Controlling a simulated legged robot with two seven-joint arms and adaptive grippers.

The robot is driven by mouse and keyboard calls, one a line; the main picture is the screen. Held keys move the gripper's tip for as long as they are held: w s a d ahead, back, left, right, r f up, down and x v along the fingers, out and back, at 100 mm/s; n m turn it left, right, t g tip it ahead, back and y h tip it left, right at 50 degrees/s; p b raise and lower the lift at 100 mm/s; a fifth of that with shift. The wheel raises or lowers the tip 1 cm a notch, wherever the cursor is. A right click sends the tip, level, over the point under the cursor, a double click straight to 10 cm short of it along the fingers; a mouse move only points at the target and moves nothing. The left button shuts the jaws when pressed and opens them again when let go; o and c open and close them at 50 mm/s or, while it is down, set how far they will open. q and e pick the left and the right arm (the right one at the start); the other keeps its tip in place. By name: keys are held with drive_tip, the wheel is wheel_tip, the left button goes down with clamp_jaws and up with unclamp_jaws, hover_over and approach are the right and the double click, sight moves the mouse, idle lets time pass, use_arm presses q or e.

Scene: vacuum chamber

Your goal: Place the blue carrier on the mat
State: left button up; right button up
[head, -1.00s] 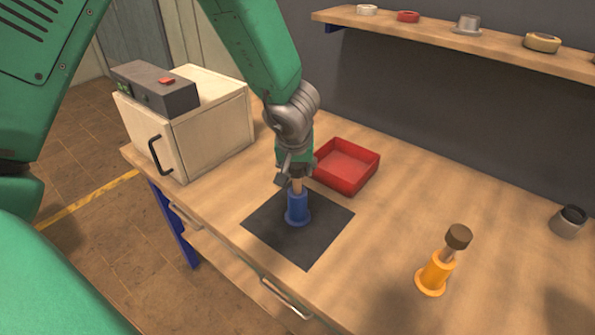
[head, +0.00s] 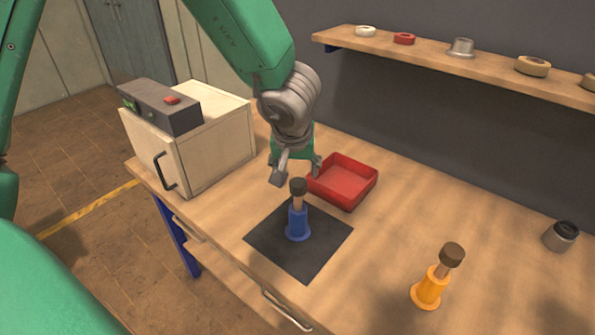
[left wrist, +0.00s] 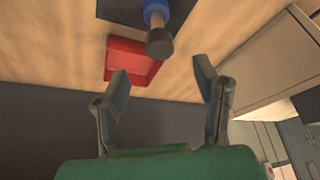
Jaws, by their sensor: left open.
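The blue carrier (head: 298,222) stands upright on the dark square mat (head: 322,256) on the wooden table. A light stem with a dark brown cap rises from it. My left gripper (head: 297,174) is open and empty, just above and behind the cap, apart from the carrier. In the left wrist view, the open fingers (left wrist: 165,95) show with the dark cap of the blue carrier (left wrist: 157,18) beyond them. My right gripper is not in view.
A red tray (head: 345,182) lies behind the mat. An orange carrier (head: 430,289) with a dark cap stands at the right. A pale box (head: 196,148) with a black handle stands at the left. A shelf (head: 480,64) holds several rings. A grey cup (head: 561,236) is far right.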

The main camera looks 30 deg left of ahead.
use_arm(q)
drive_tip(key=s+a+f+m+g+y, duration=0.15)
drive_tip(key=s+f+m, duration=0.25)
drive_tip(key=s+f, duration=1)
drive_tip(key=s+d+f+m+g+h, duration=0.2)
drive_tip(key=s+d+f+h, duration=0.1)
drive_tip(key=s+f, duration=0.7)
drive_tip(key=s+d, duration=0.1)
drive_tip(key=s, duration=0.1)
drive_tip(key=shift+s+d+m+h, duration=0.2)
drive_tip(key=shift+s+m+h, duration=0.1)
drive_tip(key=shift+s+h, duration=0.1)
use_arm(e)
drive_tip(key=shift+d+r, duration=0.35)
use_arm(q)
wheel_tip(320, 180, down, 12)
drive_tip(key=b, duration=1.1)
drive_tip(key=shift+w+r, duration=0.15)
drive_tip(key=shift+r, duration=0.1)
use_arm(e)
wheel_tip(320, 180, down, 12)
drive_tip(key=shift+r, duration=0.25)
